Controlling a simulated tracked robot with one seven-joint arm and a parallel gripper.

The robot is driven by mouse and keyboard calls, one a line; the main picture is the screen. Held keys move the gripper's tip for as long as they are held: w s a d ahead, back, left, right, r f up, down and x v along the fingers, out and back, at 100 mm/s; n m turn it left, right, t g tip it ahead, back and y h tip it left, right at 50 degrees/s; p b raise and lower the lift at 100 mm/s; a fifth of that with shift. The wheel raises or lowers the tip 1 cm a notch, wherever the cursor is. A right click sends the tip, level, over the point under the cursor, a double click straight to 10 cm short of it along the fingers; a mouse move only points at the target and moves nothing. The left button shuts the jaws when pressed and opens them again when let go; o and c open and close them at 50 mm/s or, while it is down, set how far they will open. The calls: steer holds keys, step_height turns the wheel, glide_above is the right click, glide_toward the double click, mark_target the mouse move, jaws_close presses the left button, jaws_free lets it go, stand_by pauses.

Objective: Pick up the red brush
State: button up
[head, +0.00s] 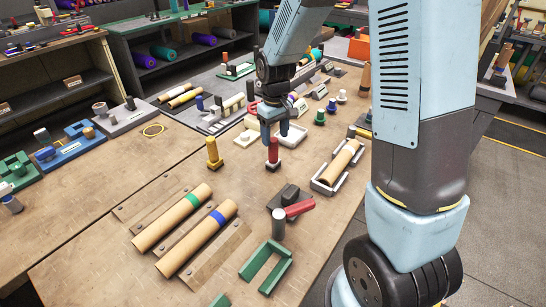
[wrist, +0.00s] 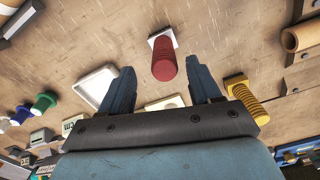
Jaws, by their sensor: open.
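The red brush (head: 273,152) stands upright on the table, with a red handle and a white square base. In the wrist view its ribbed red handle (wrist: 164,65) points toward the camera, with the white base beyond it. My gripper (head: 275,140) is open and empty, fingers pointing down, just above the brush. In the wrist view the handle appears between the two fingertips (wrist: 164,63), with a gap on each side. I cannot tell how far the fingertips are above the handle's top.
A yellow brush (head: 212,155) stands to the left. A grey block with a red handle (head: 299,209) is nearer the front. A roll in a white cradle (head: 341,162) is to the right. A white tray (wrist: 94,86) lies close to one finger.

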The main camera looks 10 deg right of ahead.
steer(key=shift+a+f, duration=0.15)
steer(key=shift+f, duration=1.15)
steer(key=shift+a+f, duration=0.1)
steer(key=shift+f, duration=1.2)
steer(key=c, duration=1.1)
steer(key=shift+r, duration=0.1)
steer(key=shift+c, duration=0.2)
steer(key=shift+r, duration=0.25)
step_height(320, 180, up, 2)
steer(key=shift+r, duration=0.15)
steer(key=s+d+r, duration=0.6)
steer(key=s+r, duration=0.4)
steer(key=s, duration=0.2)
steer(key=shift+s+d, duration=0.15)
steer(key=shift+s, duration=0.15)
